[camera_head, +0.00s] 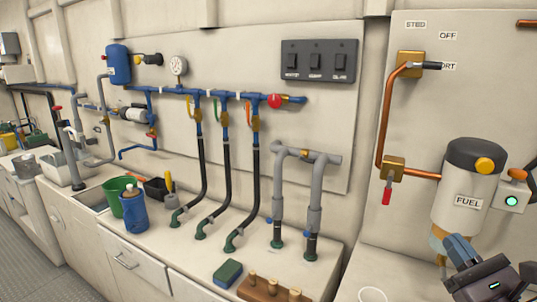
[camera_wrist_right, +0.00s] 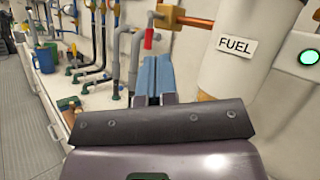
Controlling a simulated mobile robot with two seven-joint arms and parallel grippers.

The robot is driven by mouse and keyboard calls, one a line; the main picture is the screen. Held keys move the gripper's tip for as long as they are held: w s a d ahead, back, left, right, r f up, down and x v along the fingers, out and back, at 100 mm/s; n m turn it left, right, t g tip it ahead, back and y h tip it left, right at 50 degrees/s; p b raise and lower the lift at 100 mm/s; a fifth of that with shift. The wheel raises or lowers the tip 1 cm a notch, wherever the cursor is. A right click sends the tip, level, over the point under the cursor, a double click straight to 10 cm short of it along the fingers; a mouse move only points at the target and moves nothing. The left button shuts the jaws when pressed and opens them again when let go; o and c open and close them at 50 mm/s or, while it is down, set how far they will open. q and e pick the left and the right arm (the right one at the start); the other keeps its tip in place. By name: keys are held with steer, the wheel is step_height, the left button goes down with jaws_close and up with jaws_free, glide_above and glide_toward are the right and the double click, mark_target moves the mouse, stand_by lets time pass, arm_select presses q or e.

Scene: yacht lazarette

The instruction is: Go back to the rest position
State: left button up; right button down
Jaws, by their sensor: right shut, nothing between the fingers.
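My right gripper (camera_head: 455,243) is at the lower right of the head view, in front of the lower part of the white FUEL canister (camera_head: 468,190). Its blue fingers are together with nothing between them. In the right wrist view the shut fingers (camera_wrist_right: 153,68) point away from the camera, left of the canister (camera_wrist_right: 240,65), with a visible gap to it in the picture. Whether the gripper touches the canister cannot be told from the head view. My left gripper is not in view.
A copper pipe with a red-handled valve (camera_head: 387,190) is left of the canister. A box with a green light (camera_head: 511,201) is right of it. Grey pipes (camera_head: 315,210), a green sponge (camera_head: 227,273), a wooden block (camera_head: 270,289) and a white cup (camera_head: 372,294) are on the counter side.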

steer(key=s+d+f+m+g+h, duration=0.4)
steer(key=f+m+h, duration=0.3)
steer(key=m, duration=0.9)
steer(key=s+d+f+m+g+h, duration=0.2)
steer(key=s+f+m+g+h, duration=0.35)
steer(key=m, duration=0.95)
steer(key=s+a+f+m+g+y, duration=0.6)
steer(key=s+a+f+m+g, duration=0.5)
steer(key=s+f, duration=0.45)
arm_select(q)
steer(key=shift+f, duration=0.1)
arm_select(e)
steer(key=w+f+t, duration=0.7)
steer(key=f+t, duration=0.2)
steer(key=f, duration=0.1)
steer(key=shift+a, duration=0.45)
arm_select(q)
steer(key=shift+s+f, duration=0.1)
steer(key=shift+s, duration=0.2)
arm_select(e)
steer(key=shift+t, duration=0.25)
